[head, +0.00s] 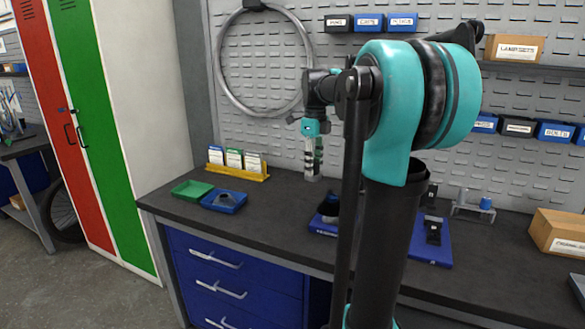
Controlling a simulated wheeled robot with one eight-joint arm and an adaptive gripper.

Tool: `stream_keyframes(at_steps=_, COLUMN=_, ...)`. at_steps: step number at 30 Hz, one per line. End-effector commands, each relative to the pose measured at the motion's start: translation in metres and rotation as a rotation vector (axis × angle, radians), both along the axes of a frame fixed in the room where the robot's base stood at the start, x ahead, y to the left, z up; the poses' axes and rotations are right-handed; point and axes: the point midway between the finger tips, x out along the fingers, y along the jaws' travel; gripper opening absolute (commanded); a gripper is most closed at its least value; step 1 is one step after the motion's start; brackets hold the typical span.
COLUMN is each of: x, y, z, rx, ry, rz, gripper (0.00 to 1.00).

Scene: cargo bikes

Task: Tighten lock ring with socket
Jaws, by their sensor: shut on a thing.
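My gripper (313,163) hangs fingers down over the workbench, left of my arm's upright links. It is shut on a small silver-grey piece (313,177), which looks like the socket. The piece appears above the bench top; whether its lower end touches anything cannot be told. A blue fixture (322,228) with a dark upright part (330,207) stands to the right of and nearer than the gripper, partly hidden by my arm. A second blue base (440,250) carries a dark part (433,231). I cannot make out the lock ring.
A green tray (190,190) and a blue tray (223,203) with a grey piece lie on the left of the bench. A yellow rack (238,173) of cards stands behind. A small grey stand (470,211) and a cardboard box (558,233) are at right.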

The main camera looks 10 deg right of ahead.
Motion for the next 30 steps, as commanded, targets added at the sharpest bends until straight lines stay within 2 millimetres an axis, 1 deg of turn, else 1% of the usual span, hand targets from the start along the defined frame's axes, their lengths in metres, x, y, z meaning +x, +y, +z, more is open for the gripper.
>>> stream_keyframes(at_steps=1, x=-0.002, y=-0.016, z=-0.001, rx=0.0, ry=0.0, rz=-0.007, gripper=0.0)
stream_keyframes(at_steps=3, x=-0.004, y=-0.033, z=-0.003, rx=0.0, ry=0.0, rz=-0.006, gripper=0.0)
stream_keyframes(at_steps=6, x=-0.008, y=-0.051, z=-0.004, rx=0.0, ry=0.0, rz=-0.005, gripper=0.0)
stream_keyframes(at_steps=9, x=-0.01, y=-0.061, z=-0.005, rx=0.0, ry=0.0, rz=-0.002, gripper=0.0)
stream_keyframes(at_steps=12, x=-0.011, y=-0.065, z=-0.007, rx=0.0, ry=0.0, rz=0.0, gripper=0.0)
stream_keyframes(at_steps=17, x=-0.011, y=-0.065, z=-0.015, rx=0.0, ry=0.0, rz=0.001, gripper=0.0)
stream_keyframes(at_steps=30, x=-0.011, y=-0.064, z=-0.046, rx=0.0, ry=0.0, rz=0.001, gripper=0.0)
